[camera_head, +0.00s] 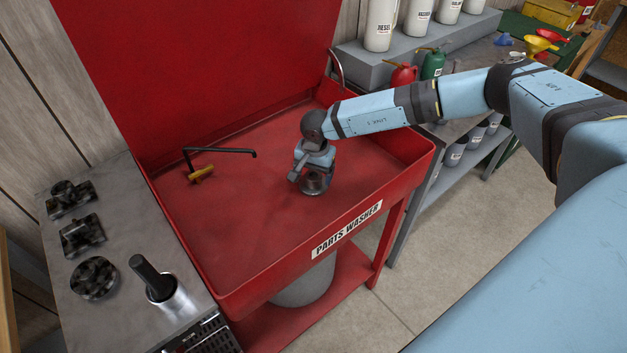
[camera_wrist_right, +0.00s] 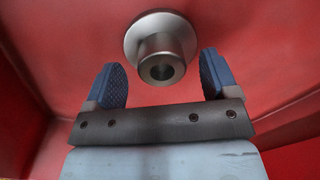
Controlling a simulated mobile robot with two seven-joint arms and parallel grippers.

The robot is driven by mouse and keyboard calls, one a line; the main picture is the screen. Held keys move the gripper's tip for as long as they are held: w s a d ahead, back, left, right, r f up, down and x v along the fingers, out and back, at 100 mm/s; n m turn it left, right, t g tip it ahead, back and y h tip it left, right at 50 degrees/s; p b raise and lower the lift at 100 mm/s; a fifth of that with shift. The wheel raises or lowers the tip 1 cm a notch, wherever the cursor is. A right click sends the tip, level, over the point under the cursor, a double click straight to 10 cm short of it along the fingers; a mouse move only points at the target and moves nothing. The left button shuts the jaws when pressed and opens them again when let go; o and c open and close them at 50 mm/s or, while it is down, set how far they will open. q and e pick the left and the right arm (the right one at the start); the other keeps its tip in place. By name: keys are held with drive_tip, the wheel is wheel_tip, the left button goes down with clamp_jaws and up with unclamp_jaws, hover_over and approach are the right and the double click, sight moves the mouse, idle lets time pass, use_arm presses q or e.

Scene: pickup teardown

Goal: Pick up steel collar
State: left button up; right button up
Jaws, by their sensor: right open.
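The steel collar (camera_head: 315,183) is a grey flanged ring with a raised hub and a centre hole. It lies on the floor of the red parts washer (camera_head: 240,235), towards its right side. In the right wrist view the collar (camera_wrist_right: 161,46) shows just beyond and between the fingertips. My right gripper (camera_wrist_right: 163,78) is open, with one blue padded finger on each side of the collar's hub. No contact shows. In the head view my right gripper (camera_head: 305,175) is over the collar and partly hides it. My left gripper is not in view.
A black bent spout with a brass fitting (camera_head: 201,174) stands in the basin's left part. The washer's raised walls surround the collar. A metal bench (camera_head: 125,300) at left holds several dark greasy parts and a cup with a black-handled tool (camera_head: 165,289).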

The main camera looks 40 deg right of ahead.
wheel_tip(320, 180, down, 2)
drive_tip(key=shift+c, duration=0.2)
drive_tip(key=c, duration=1.1)
drive_tip(key=shift+w, duration=0.1)
drive_tip(key=shift+c, duration=1.1)
drive_tip(key=shift+r, duration=0.15)
